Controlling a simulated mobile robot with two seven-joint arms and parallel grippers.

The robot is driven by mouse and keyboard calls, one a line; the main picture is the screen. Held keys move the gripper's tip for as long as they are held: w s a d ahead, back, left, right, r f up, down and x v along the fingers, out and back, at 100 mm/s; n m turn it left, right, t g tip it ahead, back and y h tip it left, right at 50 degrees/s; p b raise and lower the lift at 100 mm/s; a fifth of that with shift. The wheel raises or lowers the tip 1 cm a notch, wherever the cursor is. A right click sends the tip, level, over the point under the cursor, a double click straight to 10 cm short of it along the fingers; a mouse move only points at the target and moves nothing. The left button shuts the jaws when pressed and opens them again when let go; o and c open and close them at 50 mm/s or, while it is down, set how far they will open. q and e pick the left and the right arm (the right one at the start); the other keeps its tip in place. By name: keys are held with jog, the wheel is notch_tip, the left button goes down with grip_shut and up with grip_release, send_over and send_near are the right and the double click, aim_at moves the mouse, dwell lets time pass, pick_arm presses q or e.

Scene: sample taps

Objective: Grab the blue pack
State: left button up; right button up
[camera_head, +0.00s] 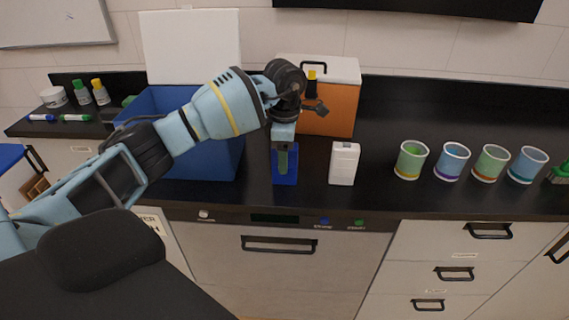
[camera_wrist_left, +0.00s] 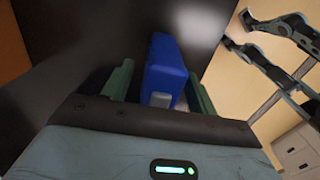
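The blue pack (camera_head: 285,178) stands upright on the black counter near its front edge, left of a white pack (camera_head: 344,163). My left gripper (camera_head: 283,160) is lowered over it from above and hides its upper part. In the left wrist view the blue pack (camera_wrist_left: 166,70) lies between the two green fingers of my left gripper (camera_wrist_left: 158,88). The fingers are open, with a clear gap on the left side; the right finger is close to the pack, and I cannot tell if it touches.
A blue bin (camera_head: 215,160) with a raised white lid stands left of the gripper. An orange box (camera_head: 340,110) with a white top stands behind. Several coloured cups (camera_head: 410,160) stand to the right. The counter between the white pack and the cups is clear.

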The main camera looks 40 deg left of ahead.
pick_arm(q)
jog(key=c, duration=1.1)
jog(key=shift+c, duration=0.2)
jog(key=shift+r, duration=0.1)
jog(key=shift+r, duration=0.8)
jog(key=shift+s+d+r, duration=0.1)
jog(key=shift+s+r, duration=0.2)
jog(key=shift+r, duration=0.6)
jog(key=s+d, duration=0.3)
jog(key=s, duration=0.4)
jog(key=s+d+r, duration=0.1)
jog(key=s+d, duration=0.2)
jog(key=s, duration=0.4)
jog(key=shift+d+r+b, duration=0.2)
jog(key=shift+d+b, duration=0.1)
jog(key=shift+d, duration=0.05)
